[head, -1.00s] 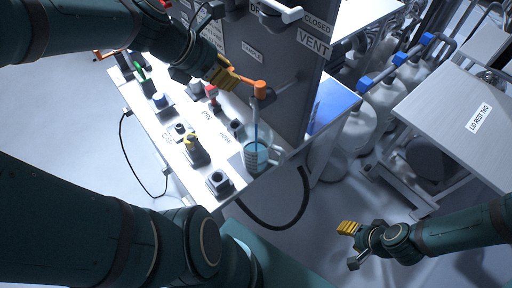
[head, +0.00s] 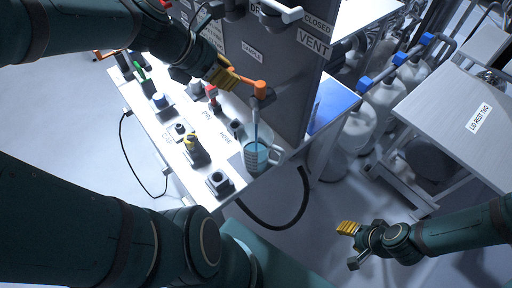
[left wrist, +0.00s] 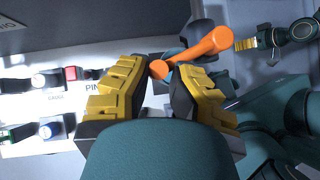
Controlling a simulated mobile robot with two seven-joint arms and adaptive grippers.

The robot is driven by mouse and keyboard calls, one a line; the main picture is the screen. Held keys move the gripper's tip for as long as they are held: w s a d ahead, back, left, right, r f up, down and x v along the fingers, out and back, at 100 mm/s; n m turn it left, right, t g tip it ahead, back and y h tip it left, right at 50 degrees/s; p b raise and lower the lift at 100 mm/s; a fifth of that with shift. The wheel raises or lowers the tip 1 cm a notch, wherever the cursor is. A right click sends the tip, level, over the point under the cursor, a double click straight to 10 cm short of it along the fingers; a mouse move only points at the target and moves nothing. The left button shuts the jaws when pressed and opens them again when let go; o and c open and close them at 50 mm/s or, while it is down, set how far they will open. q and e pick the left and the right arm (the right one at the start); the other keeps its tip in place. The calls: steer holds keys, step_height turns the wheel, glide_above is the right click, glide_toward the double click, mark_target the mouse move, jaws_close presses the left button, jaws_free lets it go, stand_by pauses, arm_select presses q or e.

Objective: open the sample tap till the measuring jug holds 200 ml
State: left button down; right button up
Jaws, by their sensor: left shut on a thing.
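The sample tap's orange lever (head: 243,82) sticks out from the grey hopper panel above the bench edge. My left gripper (head: 228,80) is shut on the lever's end. In the left wrist view the orange lever (left wrist: 200,50) lies at the tips of the yellow fingers (left wrist: 160,78). A thin blue stream runs from the tap spout down into the clear measuring jug (head: 258,157). The jug stands upright on the bench under the tap and holds blue liquid; its marks are too small to read. My right gripper (head: 352,244) is open and empty, low at the right, away from the bench.
Several knobs and fittings, among them a yellow-topped one (head: 192,146) and a black socket (head: 218,183), stand on the white bench left of the jug. A black hose (head: 300,205) loops below the bench edge. White containers (head: 385,105) and a side table (head: 455,105) stand at right.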

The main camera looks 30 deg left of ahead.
arm_select(q)
steer(key=shift+d+f, duration=0.1)
steer(key=shift+f, duration=0.05)
steer(key=shift+w+m+g+h+p, duration=0.55)
steer(key=shift+w+m+p, duration=0.2)
steer(key=shift+m, duration=0.35)
steer(key=shift+w+m+g+h+p, duration=0.3)
steer(key=shift+w+m+h, duration=0.1)
steer(key=shift+m, duration=0.3)
steer(key=shift+w+m+p, duration=0.2)
steer(key=shift+m+p, duration=0.2)
steer(key=shift+p, duration=0.05)
steer(key=c, duration=1)
jaws_free()
steer(key=shift+o, duration=1.1)
steer(key=shift+w, duration=0.25)
